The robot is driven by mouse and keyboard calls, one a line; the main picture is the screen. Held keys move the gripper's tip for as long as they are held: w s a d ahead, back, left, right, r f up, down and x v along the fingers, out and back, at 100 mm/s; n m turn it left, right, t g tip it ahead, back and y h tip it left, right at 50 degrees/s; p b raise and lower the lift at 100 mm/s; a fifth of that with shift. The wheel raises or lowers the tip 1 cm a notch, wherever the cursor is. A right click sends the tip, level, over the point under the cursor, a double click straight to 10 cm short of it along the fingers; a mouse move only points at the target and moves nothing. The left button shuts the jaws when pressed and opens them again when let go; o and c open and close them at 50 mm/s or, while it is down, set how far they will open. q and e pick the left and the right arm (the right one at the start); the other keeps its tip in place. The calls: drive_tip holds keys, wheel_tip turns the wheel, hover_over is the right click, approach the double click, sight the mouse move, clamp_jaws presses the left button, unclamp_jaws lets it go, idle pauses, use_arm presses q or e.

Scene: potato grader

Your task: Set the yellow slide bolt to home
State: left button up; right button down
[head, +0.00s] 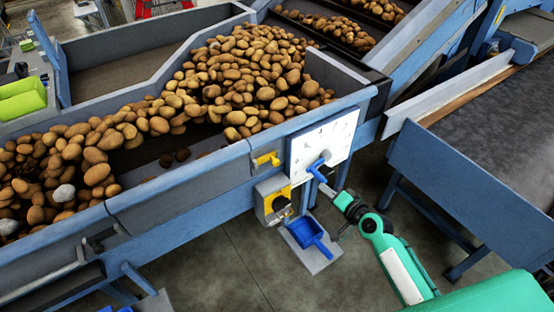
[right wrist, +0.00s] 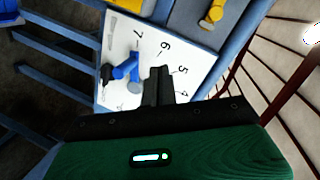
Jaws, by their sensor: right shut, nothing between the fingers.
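The yellow slide bolt (head: 266,159) is on the blue side of the potato trough, just left of the white dial plate (head: 340,135). In the right wrist view, a yellow part that looks like the bolt (right wrist: 213,12) is at the top edge, partly cut off. My right gripper (head: 340,197) is shut and empty in front of the dial plate, low and to the right of the bolt and apart from it. Its dark fingers (right wrist: 158,86) show over the numbered plate in the wrist view. My left gripper is not in view.
A blue handle (head: 318,168) sticks out from the dial plate close to my right gripper; it also shows in the wrist view (right wrist: 125,71). Below the bolt are a yellow-and-grey box (head: 272,199) and a blue scoop-like tray (head: 308,233). A conveyor (head: 480,150) stands at the right.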

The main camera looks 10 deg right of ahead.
wheel_tip(320, 180, up, 8)
drive_tip(key=w+a+t+y, duration=0.1)
drive_tip(key=a, duration=0.1)
drive_tip(key=shift+w+a, duration=0.15)
drive_tip(key=p, duration=0.4)
approach(277, 153)
drive_tip(key=x, duration=0.4)
drive_tip(key=shift+r, duration=0.1)
drive_tip(key=shift+w, duration=0.1)
